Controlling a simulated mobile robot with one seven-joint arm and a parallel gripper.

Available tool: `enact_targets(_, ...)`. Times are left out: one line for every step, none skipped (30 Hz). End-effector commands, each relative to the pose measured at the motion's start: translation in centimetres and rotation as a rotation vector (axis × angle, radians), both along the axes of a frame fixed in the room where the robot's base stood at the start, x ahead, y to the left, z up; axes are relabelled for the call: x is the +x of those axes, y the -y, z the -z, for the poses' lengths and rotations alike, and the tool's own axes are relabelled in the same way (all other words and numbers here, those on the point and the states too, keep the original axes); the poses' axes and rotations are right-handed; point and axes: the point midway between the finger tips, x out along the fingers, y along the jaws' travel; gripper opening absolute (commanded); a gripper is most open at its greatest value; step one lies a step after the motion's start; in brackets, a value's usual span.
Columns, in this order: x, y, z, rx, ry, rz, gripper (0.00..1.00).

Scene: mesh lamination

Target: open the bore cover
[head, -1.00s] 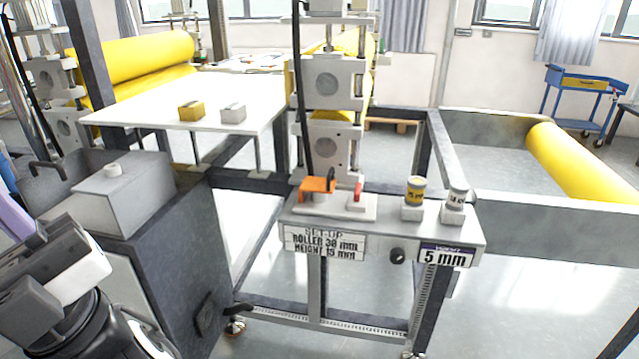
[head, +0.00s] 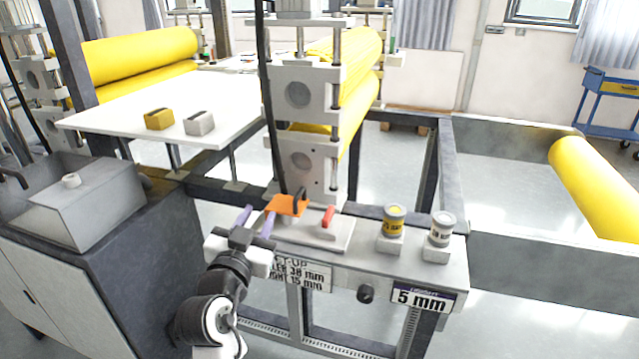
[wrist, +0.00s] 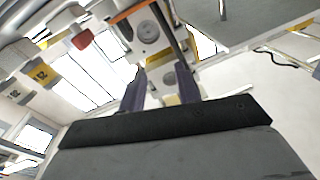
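An orange plate with a dark loop (head: 286,206), which I take to be the bore cover, sits over a white block on the shelf in front of the roller stand. A strip of orange also shows at the top of the wrist view (wrist: 130,12). My gripper (head: 257,218) is just left of the orange plate and close to it. Its two purple fingers are apart with nothing between them; they also show apart in the wrist view (wrist: 160,90). Whether a finger touches the plate, I cannot tell. The bore itself is not visible.
A red handle (head: 328,216) stands right of the orange plate. A yellow-labelled can (head: 394,221) and a grey can (head: 442,229) stand on blocks further right. A dark knob (head: 365,294) and a 5 mm display (head: 421,298) are on the shelf front. The roller stand (head: 302,95) rises behind.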

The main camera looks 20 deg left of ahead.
Motion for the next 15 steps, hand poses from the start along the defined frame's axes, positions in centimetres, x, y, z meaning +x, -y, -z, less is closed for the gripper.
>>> enact_targets(0.3,0.9,1.1,-0.001,-0.037,0.042,0.33)
enact_targets(0.5,1.3,1.6,0.0,-0.054,0.063,0.33)
enact_targets(0.6,1.8,2.1,0.002,-0.069,0.085,0.33)
enact_targets(0.7,2.1,2.4,0.004,-0.079,0.098,0.33)
enact_targets(0.8,2.3,2.5,0.004,-0.084,0.107,0.33)
enact_targets(1.0,2.5,2.6,0.004,-0.089,0.114,0.33)
enact_targets(1.2,2.6,2.7,0.005,-0.091,0.116,0.33)
enact_targets(1.4,2.6,2.7,0.005,-0.092,0.118,0.33)
enact_targets(1.8,2.6,2.6,0.004,-0.092,0.118,0.33)
enact_targets(2.2,2.6,2.6,0.003,-0.092,0.118,0.33)
enact_targets(2.7,2.6,2.6,0.004,-0.092,0.118,0.33)
enact_targets(3.4,2.7,2.5,0.004,-0.092,0.118,0.33)
enact_targets(4.0,2.8,2.5,0.006,-0.092,0.119,0.33)
enact_targets(4.6,2.7,2.4,0.005,-0.09,0.119,0.33)
enact_targets(5.5,2.7,2.4,0.005,-0.091,0.119,0.33)
